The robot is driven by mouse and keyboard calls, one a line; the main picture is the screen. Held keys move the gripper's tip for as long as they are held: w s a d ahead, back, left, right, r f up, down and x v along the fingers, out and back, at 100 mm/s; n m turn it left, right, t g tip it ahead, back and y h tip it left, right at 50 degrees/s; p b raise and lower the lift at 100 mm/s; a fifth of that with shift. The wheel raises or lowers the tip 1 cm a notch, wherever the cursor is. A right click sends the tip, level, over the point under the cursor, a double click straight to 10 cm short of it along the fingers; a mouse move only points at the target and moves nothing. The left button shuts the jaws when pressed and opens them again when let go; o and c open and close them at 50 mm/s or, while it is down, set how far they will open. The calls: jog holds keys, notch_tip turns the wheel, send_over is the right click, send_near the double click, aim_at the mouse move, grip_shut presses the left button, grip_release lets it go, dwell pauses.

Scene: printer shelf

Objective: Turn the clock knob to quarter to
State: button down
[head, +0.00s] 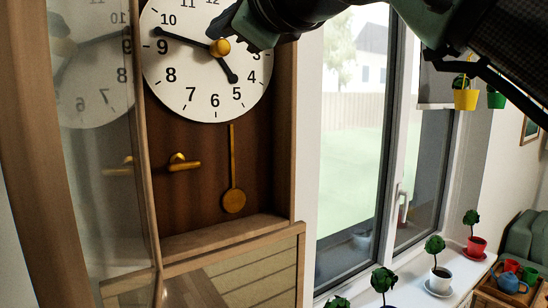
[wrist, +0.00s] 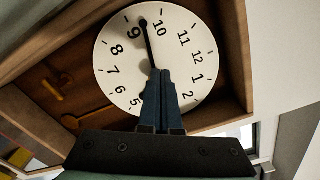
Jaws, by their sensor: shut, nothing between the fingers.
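The clock face (head: 190,88) is white with black numerals and hangs in a wooden case. Its long hand (head: 182,38) points just past the 9, between 9 and 10; the short hand (head: 230,73) points between 4 and 5. The gold clock knob (head: 219,47) is at the centre. My gripper (head: 226,27) is shut and empty, its tips just above the knob in the head view; I cannot tell whether they touch it. In the wrist view the shut fingers (wrist: 162,76) cover the knob, and the long hand (wrist: 149,42) again lies between 9 and 10.
A gold pendulum (head: 234,200) hangs below the face. A window (head: 352,130) is at the right, with potted plants (head: 436,265) on its sill.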

jog(key=shift+x, duration=1.2)
jog(key=shift+w+d+f, duration=0.2)
jog(key=shift+d+f, duration=0.15)
jog(key=shift+f, duration=0.1)
dwell(0.4)
jog(key=shift+s+a+r+b, duration=0.15)
jog(key=shift+a+r+b, duration=0.05)
jog(key=shift+b, duration=0.2)
jog(key=b+v, duration=0.2)
jog(key=v, duration=0.4)
jog(key=shift+r, duration=0.15)
